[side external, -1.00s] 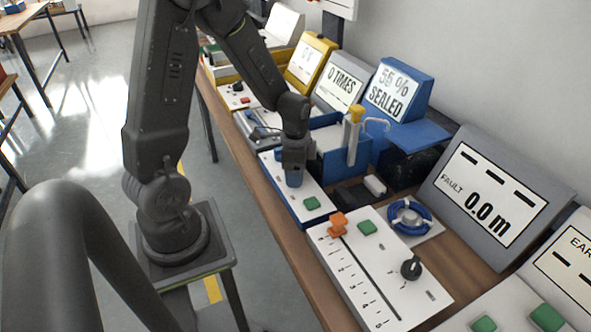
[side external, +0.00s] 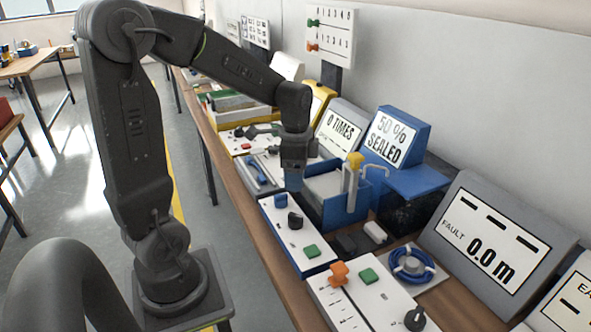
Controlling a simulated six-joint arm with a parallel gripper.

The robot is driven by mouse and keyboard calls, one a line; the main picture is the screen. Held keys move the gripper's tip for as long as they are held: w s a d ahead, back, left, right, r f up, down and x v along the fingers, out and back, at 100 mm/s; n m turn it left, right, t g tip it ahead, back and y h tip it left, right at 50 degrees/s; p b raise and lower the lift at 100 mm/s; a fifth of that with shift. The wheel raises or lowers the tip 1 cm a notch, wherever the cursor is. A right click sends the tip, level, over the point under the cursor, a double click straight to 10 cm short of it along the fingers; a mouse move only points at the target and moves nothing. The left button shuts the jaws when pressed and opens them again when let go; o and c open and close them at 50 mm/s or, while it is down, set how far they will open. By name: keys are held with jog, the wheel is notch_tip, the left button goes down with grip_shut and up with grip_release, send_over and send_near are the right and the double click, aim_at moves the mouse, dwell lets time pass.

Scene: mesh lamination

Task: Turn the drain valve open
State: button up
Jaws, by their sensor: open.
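A white-topped blue control box (side external: 297,236) stands at the bench front. It carries a blue knob (side external: 281,200), a black rotary knob (side external: 295,221) and a green button (side external: 312,251). None is labelled legibly as the drain valve. Behind it is a blue basin (side external: 345,218) with a pale interior and a yellow-topped post with a spout (side external: 353,180). My gripper (side external: 293,181) points down, open, beside the basin's left edge and beyond the knobs. It appears apart from both knobs. Its fingertips are small and blurred.
A blue display (side external: 396,136) reads "50 % SEALED"; a grey one (side external: 339,133) reads "0 TIMES". A slider panel with an orange handle (side external: 339,273) and a blue coil (side external: 411,263) stand nearer. Devices crowd the bench; free room is above them.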

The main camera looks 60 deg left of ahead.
aim_at(295, 215)
jog(key=shift+r, duration=0.45)
notch_tip(295, 215, down, 14)
jog(key=n, duration=0.9)
jog(key=shift+c, duration=0.4)
jog(key=c, duration=0.8)
